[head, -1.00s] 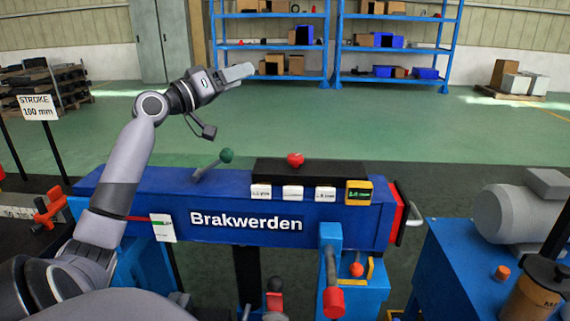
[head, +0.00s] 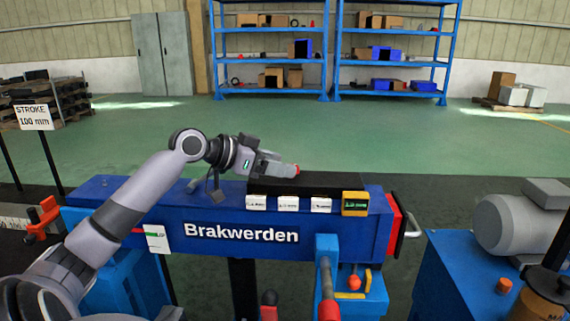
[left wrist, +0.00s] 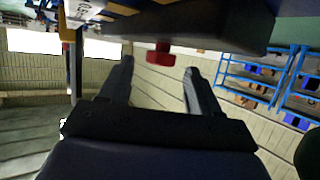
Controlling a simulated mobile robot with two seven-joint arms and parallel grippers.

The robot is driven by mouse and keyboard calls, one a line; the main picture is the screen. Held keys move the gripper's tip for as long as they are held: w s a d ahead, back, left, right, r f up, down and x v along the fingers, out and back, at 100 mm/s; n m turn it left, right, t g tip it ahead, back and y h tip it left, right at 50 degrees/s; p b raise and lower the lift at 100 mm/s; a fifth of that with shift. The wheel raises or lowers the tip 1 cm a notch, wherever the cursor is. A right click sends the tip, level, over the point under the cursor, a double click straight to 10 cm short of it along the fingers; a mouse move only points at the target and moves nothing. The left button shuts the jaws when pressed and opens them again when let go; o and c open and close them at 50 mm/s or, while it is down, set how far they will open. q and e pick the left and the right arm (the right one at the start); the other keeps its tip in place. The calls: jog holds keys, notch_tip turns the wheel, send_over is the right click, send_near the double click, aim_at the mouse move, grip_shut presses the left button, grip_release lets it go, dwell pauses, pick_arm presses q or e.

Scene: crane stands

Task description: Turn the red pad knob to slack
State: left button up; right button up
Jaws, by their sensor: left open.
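The red knob (head: 297,168) sits on the black box (head: 335,181) on top of the blue "Brakwerden" beam (head: 300,237). In the head view my left gripper (head: 288,170) covers most of it. The left gripper lies low over the black box, pointing right, its tips at the knob. In the left wrist view the red knob (left wrist: 161,54) shows between the two open fingers, near their tips, with a gap on each side. It hangs from the dark box in that turned view. My right gripper is not in view.
White labels (head: 288,203) and a yellow-framed display (head: 355,203) line the box's front. A red-ended lever (head: 328,300) stands in front of the beam. A grey motor (head: 520,225) is at the right.

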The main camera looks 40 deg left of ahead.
pick_arm(q)
jog(key=shift+x, duration=1.2)
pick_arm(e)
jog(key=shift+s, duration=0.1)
pick_arm(q)
jog(key=shift+c, duration=0.4)
